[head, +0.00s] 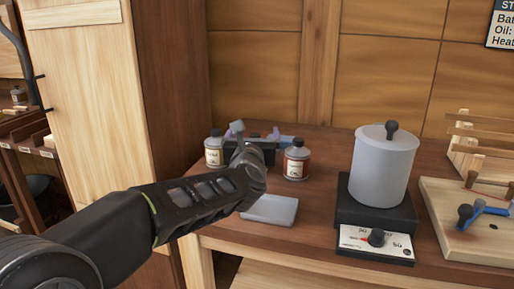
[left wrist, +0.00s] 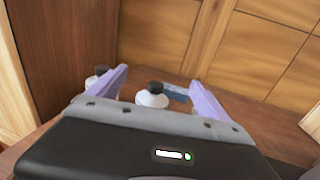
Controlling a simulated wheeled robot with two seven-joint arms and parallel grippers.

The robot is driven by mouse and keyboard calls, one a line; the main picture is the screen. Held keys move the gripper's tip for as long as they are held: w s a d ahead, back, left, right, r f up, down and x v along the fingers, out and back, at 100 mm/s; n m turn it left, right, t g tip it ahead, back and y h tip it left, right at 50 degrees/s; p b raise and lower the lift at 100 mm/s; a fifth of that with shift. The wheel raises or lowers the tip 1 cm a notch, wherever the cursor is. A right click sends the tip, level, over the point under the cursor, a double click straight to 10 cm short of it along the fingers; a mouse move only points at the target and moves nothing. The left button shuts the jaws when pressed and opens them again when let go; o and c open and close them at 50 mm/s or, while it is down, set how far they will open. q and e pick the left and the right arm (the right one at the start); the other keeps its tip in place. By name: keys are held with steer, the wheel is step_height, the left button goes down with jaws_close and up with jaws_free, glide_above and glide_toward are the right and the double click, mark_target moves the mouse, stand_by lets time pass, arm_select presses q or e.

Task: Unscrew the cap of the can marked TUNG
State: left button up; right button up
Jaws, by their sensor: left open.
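Two small grey cans with dark caps stand at the back left of the bench. The left can (head: 214,150) has a cream label and the right can (head: 296,161) a red and white one. In the left wrist view, a dark-capped can (left wrist: 152,97) shows beyond and between the spread fingers; another can (left wrist: 92,80) is partly behind the left finger. My right gripper is out of view.
A grey pot (head: 384,170) stands on a black hotplate (head: 345,212) to the right. A pale grey slab (head: 270,209) lies at the front edge. A blue object (left wrist: 176,92) lies behind the cans. A tall wooden cabinet (head: 170,90) bounds the left side.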

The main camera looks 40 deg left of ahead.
arm_select(q)
steer(key=shift+s+d+r, duration=0.1)
steer(key=shift+r, duration=0.05)
step_height(320, 180, down, 8)
steer(key=shift+f+b, duration=0.1)
steer(key=shift+b, duration=1.1)
steer(key=shift+x, duration=0.85)
steer(key=p+x, duration=0.1)
steer(key=x, duration=0.5)
steer(key=shift+c, duration=0.3)
